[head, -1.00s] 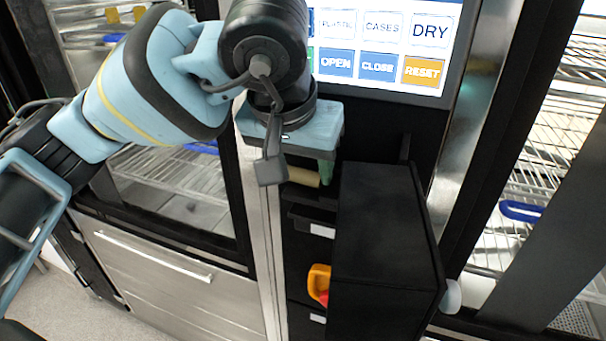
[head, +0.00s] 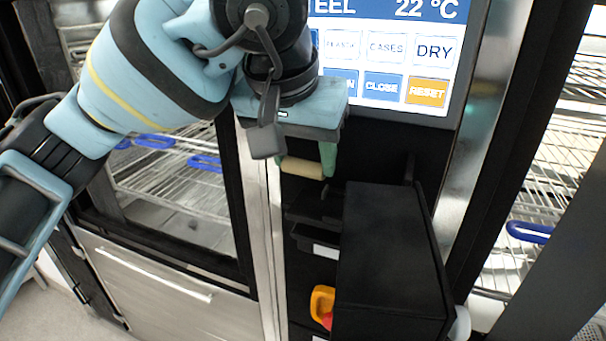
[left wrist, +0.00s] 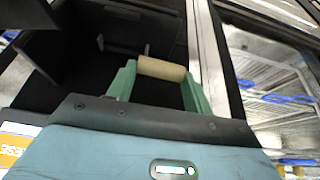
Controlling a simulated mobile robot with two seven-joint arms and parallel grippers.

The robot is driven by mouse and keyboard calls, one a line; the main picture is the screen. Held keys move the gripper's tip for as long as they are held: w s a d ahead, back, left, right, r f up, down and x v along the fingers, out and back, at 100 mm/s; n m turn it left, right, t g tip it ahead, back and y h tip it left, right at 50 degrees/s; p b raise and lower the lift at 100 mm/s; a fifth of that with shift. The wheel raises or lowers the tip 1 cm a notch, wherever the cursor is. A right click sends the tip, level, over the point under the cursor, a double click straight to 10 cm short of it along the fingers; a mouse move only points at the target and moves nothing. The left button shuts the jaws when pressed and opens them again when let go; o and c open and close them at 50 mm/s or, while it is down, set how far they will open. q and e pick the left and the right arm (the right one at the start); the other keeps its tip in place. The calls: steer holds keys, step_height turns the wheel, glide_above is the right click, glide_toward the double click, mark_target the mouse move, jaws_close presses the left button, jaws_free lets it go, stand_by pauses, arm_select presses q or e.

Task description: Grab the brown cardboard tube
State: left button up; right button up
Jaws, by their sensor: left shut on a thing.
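The tube (head: 303,167) is a short, pale tan cylinder between the fingertips of my left gripper (head: 305,168) in the head view. In the left wrist view the tube (left wrist: 162,68) lies crosswise between the two green fingers of my left gripper (left wrist: 160,72), which are shut on its ends. The tube is held clear above a small black shelf (head: 312,212) on the black panel. My right gripper is in neither view.
A black box (head: 392,260) juts from the panel just right of and below the gripper. An orange and red item (head: 322,304) sits lower down. A touchscreen (head: 385,60) is above. Glass-fronted washers with wire racks (head: 170,180) stand on both sides.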

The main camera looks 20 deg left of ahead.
arm_select(q)
step_height(320, 180, up, 3)
steer(key=shift+a+f, duration=0.1)
steer(key=shift+f, duration=0.1)
steer(key=s+a, duration=1.2)
steer(key=s, duration=0.2)
steer(key=shift+s+a+b, duration=0.35)
steer(key=shift+a, duration=0.05)
